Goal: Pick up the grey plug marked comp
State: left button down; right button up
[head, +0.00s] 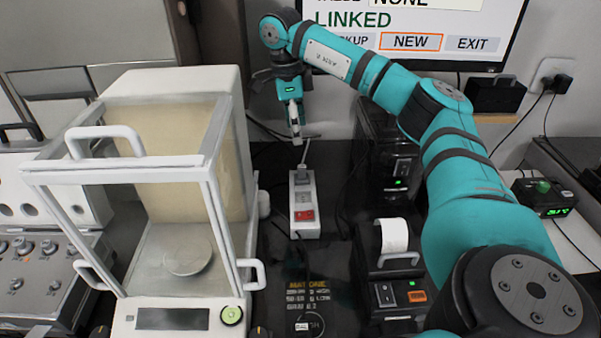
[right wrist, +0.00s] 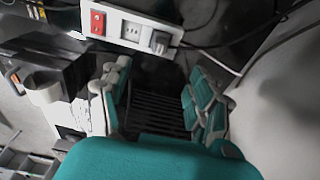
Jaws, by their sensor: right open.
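A grey plug (head: 301,178) sits in the far end of a white power strip (head: 305,233), with a cable leading off behind it. In the right wrist view the plug (right wrist: 160,42) is at the right end of the strip; its marking is too small to read. My right gripper (head: 296,130) is above and just beyond the strip's far end, pointing down. In the right wrist view its fingers (right wrist: 158,82) are apart and empty, with the plug beyond them, not touching. My left gripper is not in view.
A balance with a glass-framed draft shield (head: 120,170) stands left of the strip. A printer with a paper roll (head: 395,236) and black boxes stand to the right. Loose cables run behind the strip. A monitor (head: 420,35) is at the back.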

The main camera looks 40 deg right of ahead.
aim_at(301, 166)
jog(key=f, duration=0.9)
jog(key=s+d+f, duration=0.1)
jog(key=f, duration=0.3)
jog(key=shift+f+p, duration=0.2)
jog(key=shift+p, duration=0.15)
jog(key=c, duration=1.2)
jog(key=shift+r, duration=0.1)
jog(key=shift+c, duration=0.2)
